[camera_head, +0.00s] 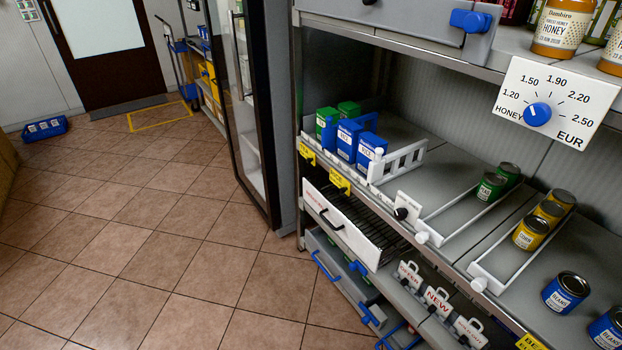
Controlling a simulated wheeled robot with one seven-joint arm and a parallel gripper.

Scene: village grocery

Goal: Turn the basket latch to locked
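A pull-out wire basket (377,231) with a white front panel (340,223) and a black handle sits under the middle shelf, at the centre of the view. A white plate with a black knob (401,213) is mounted at the shelf edge just above the basket's right end; I cannot tell for sure that this is its latch. Any lettering on that plate is too small to read. My gripper is not in view.
A grey drawer (338,281) with blue handles lies below the basket. Hanging tags (437,301) stick out to its right. Cans (530,232) and boxes (349,139) stand on the shelf above.

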